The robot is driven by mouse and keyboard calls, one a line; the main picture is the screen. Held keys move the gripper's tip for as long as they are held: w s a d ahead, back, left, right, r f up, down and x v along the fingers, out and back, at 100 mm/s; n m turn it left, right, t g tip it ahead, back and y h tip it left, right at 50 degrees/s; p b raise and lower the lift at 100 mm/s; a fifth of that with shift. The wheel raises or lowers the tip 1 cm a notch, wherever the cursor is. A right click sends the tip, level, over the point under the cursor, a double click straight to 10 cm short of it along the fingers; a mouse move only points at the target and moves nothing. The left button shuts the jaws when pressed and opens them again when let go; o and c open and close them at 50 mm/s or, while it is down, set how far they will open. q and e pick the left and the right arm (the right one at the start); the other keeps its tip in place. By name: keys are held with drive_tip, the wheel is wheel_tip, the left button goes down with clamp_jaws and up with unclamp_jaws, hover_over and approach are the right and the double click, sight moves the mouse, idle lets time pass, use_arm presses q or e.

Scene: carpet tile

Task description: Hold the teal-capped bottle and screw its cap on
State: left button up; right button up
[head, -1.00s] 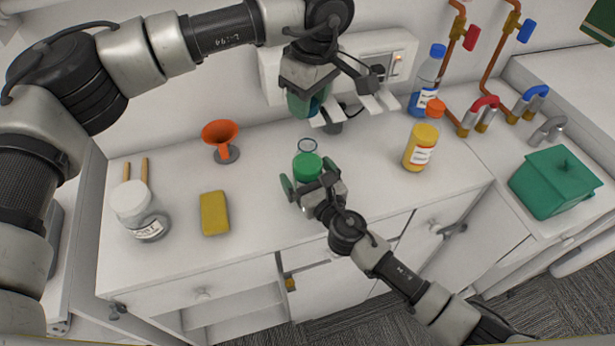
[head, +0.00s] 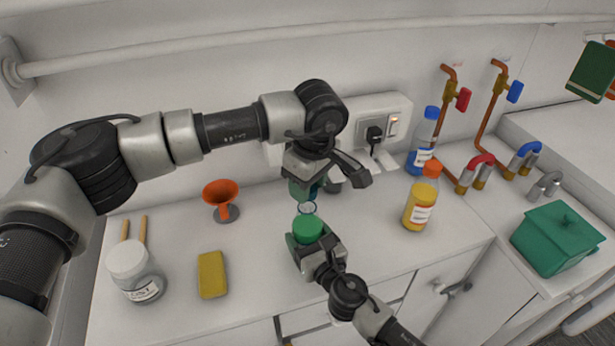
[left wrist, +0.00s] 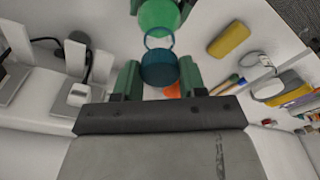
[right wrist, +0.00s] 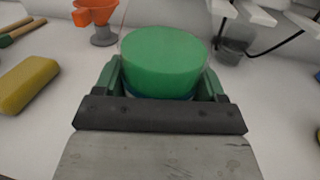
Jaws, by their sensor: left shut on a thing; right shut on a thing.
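The bottle (head: 307,230) is clear, with green liquid and an open round neck rim. My left gripper (head: 306,186) is above and behind the neck, shut on the teal cap (left wrist: 160,68). In the left wrist view the cap is right beside the neck rim (left wrist: 158,40). I cannot tell whether cap and rim touch. The left gripper hides most of the cap in the head view.
A yellow bottle with an orange cap (head: 421,205) and a blue bottle (head: 424,145) stand to the right. An orange funnel (head: 222,195), yellow sponge (head: 212,275) and jar (head: 134,272) are left. Taps (head: 480,165) and a green box (head: 556,240) are far right.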

idle(0.5)
use_arm(q)
drive_tip(key=shift+f, duration=0.9)
drive_tip(key=shift+f, duration=0.5)
use_arm(e)
drive_tip(key=c, duration=0.4)
use_arm(q)
drive_tip(key=m, duration=0.5)
drive_tip(key=shift+h, duration=0.3)
use_arm(e)
drive_tip(key=shift+c, duration=0.2)
use_arm(q)
drive_tip(key=m, duration=0.5)
drive_tip(key=shift+m+t+h, duration=0.3)
drive_tip(key=m, duration=0.3)
drive_tip(key=shift+a+m+h, duration=0.1)
drive_tip(key=shift+m+h, duration=0.2)
drive_tip(key=shift+m, duration=0.1)
drive_tip(key=m, duration=0.5)
